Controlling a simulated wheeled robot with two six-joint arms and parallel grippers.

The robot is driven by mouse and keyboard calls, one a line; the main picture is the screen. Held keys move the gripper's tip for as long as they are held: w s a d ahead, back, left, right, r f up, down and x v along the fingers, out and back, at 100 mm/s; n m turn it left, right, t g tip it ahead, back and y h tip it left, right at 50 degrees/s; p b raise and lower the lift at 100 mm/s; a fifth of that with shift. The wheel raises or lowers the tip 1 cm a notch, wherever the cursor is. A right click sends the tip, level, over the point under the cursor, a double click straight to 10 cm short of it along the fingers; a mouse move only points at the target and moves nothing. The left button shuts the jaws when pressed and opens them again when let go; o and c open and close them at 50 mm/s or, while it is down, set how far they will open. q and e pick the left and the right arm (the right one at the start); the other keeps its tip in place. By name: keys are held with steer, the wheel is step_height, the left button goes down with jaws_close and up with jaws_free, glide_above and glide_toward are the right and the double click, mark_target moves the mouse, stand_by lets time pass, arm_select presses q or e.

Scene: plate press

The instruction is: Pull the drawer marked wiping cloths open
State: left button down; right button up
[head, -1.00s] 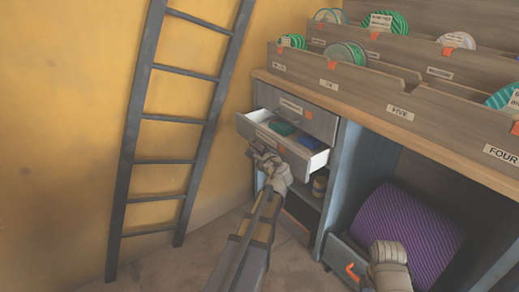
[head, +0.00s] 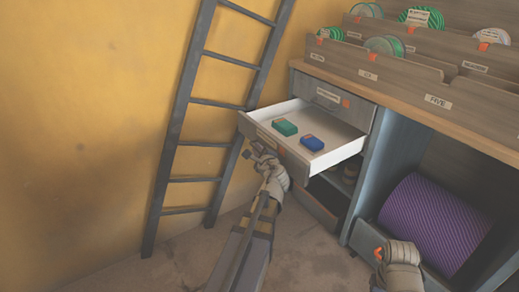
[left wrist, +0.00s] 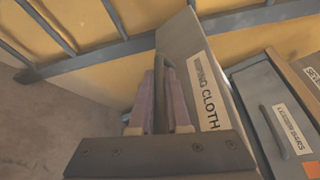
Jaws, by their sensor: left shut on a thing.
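My left gripper (head: 260,154) is at the drawer front. In the left wrist view its fingers (left wrist: 160,95) are shut on the dark drawer handle (left wrist: 164,75). My right gripper (head: 380,254) is low at the right, near the purple roll; its jaws are too small to read.
A closed drawer (head: 330,97) with its own handle sits just above. A ladder (head: 185,130) leans at the yellow wall, left of the open drawer. A purple ridged roll (head: 430,222) lies in the lower right bay.

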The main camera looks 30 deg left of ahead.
arm_select(q)
steer(key=c, duration=1.2)
jaws_free()
steer(key=shift+o, duration=0.2)
steer(key=shift+d, duration=0.1)
steer(key=p+v, duration=0.1)
steer(key=v, duration=0.6)
steer(key=shift+s+d+p, duration=0.2)
steer(key=shift+d+p, duration=0.1)
steer(key=shift+p, duration=0.05)
